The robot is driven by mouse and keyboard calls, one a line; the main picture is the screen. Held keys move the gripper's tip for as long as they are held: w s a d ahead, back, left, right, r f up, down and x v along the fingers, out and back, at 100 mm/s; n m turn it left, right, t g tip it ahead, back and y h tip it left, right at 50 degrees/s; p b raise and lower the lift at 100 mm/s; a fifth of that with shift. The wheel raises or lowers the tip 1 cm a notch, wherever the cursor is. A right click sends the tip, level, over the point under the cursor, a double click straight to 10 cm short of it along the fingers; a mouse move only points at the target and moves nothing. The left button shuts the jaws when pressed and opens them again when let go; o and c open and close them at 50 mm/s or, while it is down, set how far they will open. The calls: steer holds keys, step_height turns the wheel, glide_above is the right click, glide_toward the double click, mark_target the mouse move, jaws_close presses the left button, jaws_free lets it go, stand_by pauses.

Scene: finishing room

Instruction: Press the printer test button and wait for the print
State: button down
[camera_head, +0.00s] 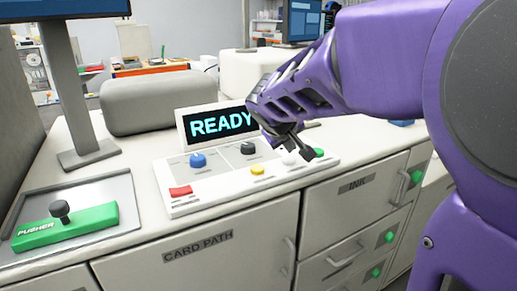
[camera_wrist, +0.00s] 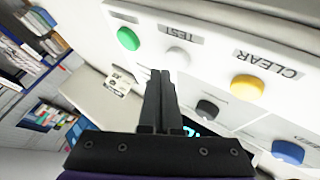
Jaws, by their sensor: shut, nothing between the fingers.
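The printer's button panel (camera_head: 225,185) is white, with a display (camera_head: 218,124) reading "READY" behind it. The test button is the white round one (camera_wrist: 177,57) under the label "TEST" in the wrist view; in the head view it shows at the panel's right (camera_head: 289,159). My gripper (camera_head: 306,156) is shut and empty, above the right part of the panel. In the wrist view its fingertips (camera_wrist: 160,74) appear just beside the white button. I cannot tell whether they touch it.
Close by are a green button (camera_wrist: 128,39), a yellow button (camera_wrist: 247,87) labelled "CLEAR", a black knob (camera_wrist: 207,109) and a blue knob (camera_wrist: 288,152). A red button (camera_head: 180,191) is at the panel's front left. A green pusher (camera_head: 85,226) lies in a tray at left.

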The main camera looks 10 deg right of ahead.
mark_target(289, 161)
steer(key=shift+f+b, duration=0.45)
steer(key=shift+b, duration=0.2)
steer(key=shift+f+b, duration=0.35)
steer(key=shift+b, duration=0.05)
stand_by(0.5)
steer(key=shift+r, duration=0.15)
steer(key=shift+r+p, duration=0.45)
steer(key=shift+r, duration=0.2)
steer(key=shift+r, duration=0.1)
steer(key=shift+r+p, duration=1.75)
steer(key=shift+r, duration=0.65)
